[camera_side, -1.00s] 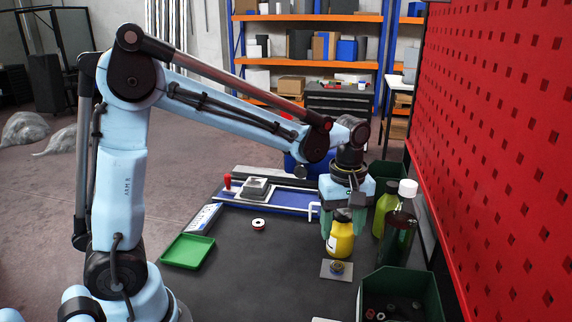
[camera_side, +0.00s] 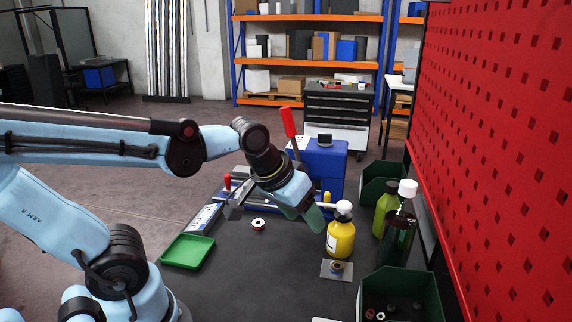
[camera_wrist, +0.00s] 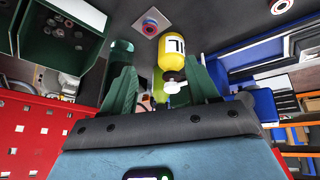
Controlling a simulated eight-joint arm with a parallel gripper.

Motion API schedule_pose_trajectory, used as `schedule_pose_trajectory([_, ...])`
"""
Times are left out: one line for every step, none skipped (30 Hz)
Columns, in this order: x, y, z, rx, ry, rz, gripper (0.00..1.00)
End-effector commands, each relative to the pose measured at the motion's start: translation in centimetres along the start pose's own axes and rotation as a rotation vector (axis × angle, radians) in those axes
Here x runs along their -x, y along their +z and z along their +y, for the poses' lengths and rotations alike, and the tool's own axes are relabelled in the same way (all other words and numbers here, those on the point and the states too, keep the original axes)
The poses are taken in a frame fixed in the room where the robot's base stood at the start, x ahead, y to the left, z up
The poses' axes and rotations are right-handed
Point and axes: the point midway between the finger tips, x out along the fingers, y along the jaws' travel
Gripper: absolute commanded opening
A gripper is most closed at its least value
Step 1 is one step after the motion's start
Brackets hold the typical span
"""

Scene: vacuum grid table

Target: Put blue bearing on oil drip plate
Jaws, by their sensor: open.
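I cannot tell for sure that this plate is the oil drip plate. My gripper (camera_side: 275,220) is open and empty, tilted above the table, left of the yellow bottle and apart from the bearing. In the wrist view its fingers (camera_wrist: 161,66) stand wide apart.
A yellow bottle (camera_side: 341,238) stands just behind the plate. Green bottles (camera_side: 397,238) and a green bin (camera_side: 402,284) are on the right by the red pegboard (camera_side: 500,120). The front middle is clear.

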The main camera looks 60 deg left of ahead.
Motion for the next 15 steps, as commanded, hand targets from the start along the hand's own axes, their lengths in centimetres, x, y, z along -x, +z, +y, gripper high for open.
schedule_pose_trajectory([0.1, 0.7, -0.3, -0.058, 0.004, 0.031, 0.59])
schedule_pose_trajectory([0.1, 0.9, -0.4, -0.09, 0.006, 0.049, 0.59])
schedule_pose_trajectory([0.1, 1.1, -0.5, -0.129, 0.008, 0.068, 0.59])
schedule_pose_trajectory([0.0, 1.3, -0.6, -0.153, 0.008, 0.08, 0.59])
schedule_pose_trajectory([0.0, 1.4, -0.7, -0.174, 0.008, 0.09, 0.59])
schedule_pose_trajectory([0.0, 1.5, -0.7, -0.195, 0.008, 0.102, 0.59])
schedule_pose_trajectory([0.0, 1.6, -0.7, -0.209, 0.008, 0.108, 0.59])
schedule_pose_trajectory([0.0, 1.7, -0.8, -0.218, 0.007, 0.113, 0.59])
schedule_pose_trajectory([0.0, 1.7, -0.8, -0.226, 0.007, 0.117, 0.59])
schedule_pose_trajectory([0.0, 1.7, -0.8, -0.23, 0.007, 0.118, 0.59])
schedule_pose_trajectory([0.0, 1.7, -0.8, -0.232, 0.007, 0.119, 0.59])
schedule_pose_trajectory([0.0, 1.7, -0.8, -0.233, 0.007, 0.12, 0.59])
schedule_pose_trajectory([0.0, 1.7, -0.8, -0.232, 0.007, 0.119, 0.59])
schedule_pose_trajectory([0.0, 1.7, -0.8, -0.232, 0.007, 0.119, 0.59])
schedule_pose_trajectory([0.0, 1.7, -0.8, -0.231, 0.007, 0.119, 0.59])
